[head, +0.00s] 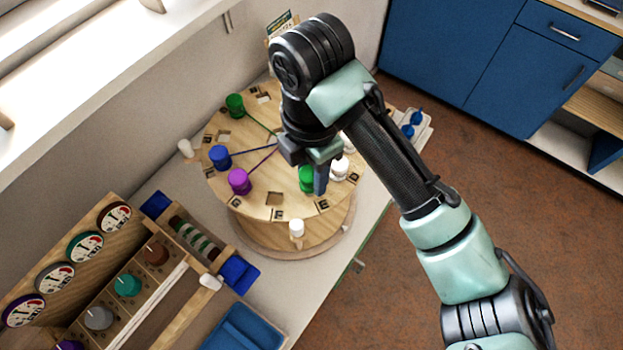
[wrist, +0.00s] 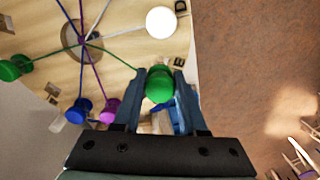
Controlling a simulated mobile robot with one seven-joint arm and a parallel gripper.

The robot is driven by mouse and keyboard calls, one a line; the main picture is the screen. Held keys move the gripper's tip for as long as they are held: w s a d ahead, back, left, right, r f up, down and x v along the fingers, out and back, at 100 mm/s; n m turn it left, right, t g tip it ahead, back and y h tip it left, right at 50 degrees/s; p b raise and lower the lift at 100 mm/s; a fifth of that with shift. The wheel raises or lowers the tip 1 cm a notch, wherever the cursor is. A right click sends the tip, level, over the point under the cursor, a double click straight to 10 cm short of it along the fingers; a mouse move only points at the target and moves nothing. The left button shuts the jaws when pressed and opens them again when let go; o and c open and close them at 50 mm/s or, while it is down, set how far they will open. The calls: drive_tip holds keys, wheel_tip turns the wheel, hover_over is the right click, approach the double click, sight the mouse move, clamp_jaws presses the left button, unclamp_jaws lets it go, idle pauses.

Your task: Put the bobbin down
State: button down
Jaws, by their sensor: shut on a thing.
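The green bobbin (wrist: 160,84) is between the two blue fingers of my gripper (wrist: 161,76), which are shut on it. A green thread runs from it towards the middle of the round wooden board (head: 262,208). In the head view the held bobbin (head: 306,178) shows beside my gripper (head: 315,186), over the board's near right part. I cannot tell whether it touches the board. A second green bobbin (head: 235,104), a blue bobbin (head: 220,156) and a purple bobbin (head: 239,181) stand on the board with threads to the middle.
Lettered square marks ring the board. A wooden rack with dials (head: 86,246) and blue trays (head: 243,329) are at the left and front.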

sight(311, 185)
drive_tip(key=shift+f, duration=1.7)
drive_tip(key=shift+f, duration=0.15)
drive_tip(key=shift+c, duration=2.3)
unclamp_jaws()
wheel_tip(311, 185, up, 12)
drive_tip(key=shift+r+p, duration=0.15)
drive_tip(key=shift+p, duration=0.4)
